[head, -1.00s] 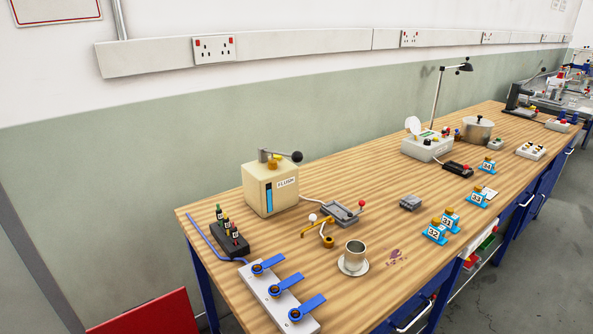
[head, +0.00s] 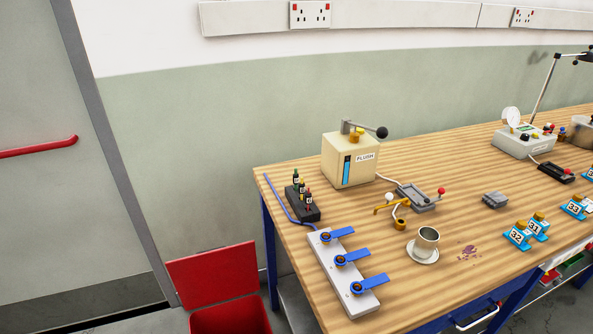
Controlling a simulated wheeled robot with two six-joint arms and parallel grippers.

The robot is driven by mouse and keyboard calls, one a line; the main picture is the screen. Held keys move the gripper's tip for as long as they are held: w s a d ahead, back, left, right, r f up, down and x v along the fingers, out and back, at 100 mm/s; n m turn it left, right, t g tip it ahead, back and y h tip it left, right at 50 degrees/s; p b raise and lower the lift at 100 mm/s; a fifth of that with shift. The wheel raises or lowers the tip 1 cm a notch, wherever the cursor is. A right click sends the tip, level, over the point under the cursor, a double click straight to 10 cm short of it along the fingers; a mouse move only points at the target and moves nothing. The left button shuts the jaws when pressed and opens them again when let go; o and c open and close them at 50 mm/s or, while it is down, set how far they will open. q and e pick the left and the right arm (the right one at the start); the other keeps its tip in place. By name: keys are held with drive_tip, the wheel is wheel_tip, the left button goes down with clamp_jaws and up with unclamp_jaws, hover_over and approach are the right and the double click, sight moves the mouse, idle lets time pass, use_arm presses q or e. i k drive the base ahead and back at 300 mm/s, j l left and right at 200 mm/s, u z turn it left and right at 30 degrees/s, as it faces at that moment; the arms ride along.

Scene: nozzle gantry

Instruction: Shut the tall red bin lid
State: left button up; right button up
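The tall red bin (head: 230,318) stands on the floor at the left end of the workbench, at the bottom of the head view. Its red lid (head: 212,274) is open, tilted up and back toward the wall. The bin's dark inside shows at its top, and its lower part is cut off by the frame edge. Neither of my grippers is in view.
The wooden workbench (head: 450,185) fills the right side. A grey door with a red bar (head: 38,147) is at left.

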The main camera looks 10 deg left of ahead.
sight(214, 275)
drive_tip(key=u, duration=0.95)
